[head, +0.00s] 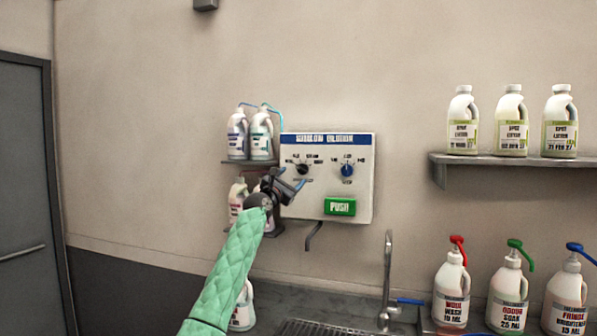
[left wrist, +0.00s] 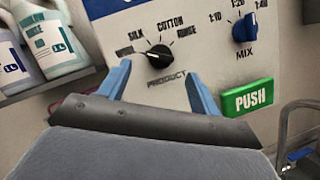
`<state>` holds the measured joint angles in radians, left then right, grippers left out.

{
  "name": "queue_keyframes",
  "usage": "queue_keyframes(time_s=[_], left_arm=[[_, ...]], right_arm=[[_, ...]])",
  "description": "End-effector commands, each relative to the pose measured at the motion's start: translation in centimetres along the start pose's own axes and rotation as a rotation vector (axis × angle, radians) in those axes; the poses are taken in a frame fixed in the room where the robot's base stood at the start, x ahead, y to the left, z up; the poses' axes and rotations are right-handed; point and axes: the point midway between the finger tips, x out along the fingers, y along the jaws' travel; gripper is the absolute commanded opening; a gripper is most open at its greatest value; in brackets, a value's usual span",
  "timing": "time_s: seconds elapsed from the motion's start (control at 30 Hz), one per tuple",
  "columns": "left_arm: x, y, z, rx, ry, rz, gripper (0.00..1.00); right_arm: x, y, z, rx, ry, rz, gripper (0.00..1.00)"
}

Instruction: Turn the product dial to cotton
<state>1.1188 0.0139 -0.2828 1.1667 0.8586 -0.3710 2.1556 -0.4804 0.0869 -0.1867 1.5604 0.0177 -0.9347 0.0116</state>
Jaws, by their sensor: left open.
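The product dial is a black knob (left wrist: 159,54) on the white wall panel (head: 325,205), with wool, silk, cotton and rinse labels around its top. Its pale mark seems to point left, towards the wool label; the cotton label (left wrist: 170,24) is above it, slightly right. The dial also shows in the head view (head: 302,169). My left gripper (head: 291,178) is open in front of the panel, just below the dial. In the left wrist view its blue fingertips (left wrist: 159,78) stand on either side below the dial, apart from it. My right gripper is not in view.
A blue mix dial (head: 347,170) is right of the product dial, with a green push button (head: 340,207) below. Bottles (head: 237,135) stand on a shelf left of the panel. A tap (head: 387,280) rises below.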

Motion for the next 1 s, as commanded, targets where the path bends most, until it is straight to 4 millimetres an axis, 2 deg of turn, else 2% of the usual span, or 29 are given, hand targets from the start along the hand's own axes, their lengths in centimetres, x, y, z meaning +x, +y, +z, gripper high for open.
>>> queue_keyframes(time_s=[0.2, 0.4, 0.6, 0.9, 0.93, 1.0], left_arm=[[3.2, 0.3, 0.2, 0.005, 0.003, 0.0, 0.64], [5.0, 0.0, 0.1, 0.003, 0.001, -0.002, 0.64], [5.8, 0.1, -0.1, 0.001, 0.002, 0.0, 0.64], [5.9, 0.1, -0.1, 0.003, 0.002, 0.001, 0.64], [5.9, 0.1, -0.1, 0.003, 0.002, 0.001, 0.62], [5.9, 0.1, -0.1, 0.003, 0.002, 0.001, 0.48]], right_arm=[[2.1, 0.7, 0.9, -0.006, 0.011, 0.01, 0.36], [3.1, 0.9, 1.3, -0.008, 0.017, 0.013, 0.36], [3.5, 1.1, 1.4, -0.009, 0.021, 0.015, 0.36], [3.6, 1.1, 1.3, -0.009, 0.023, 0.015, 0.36], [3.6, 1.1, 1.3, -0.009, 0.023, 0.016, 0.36], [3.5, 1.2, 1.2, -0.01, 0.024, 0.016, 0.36]])
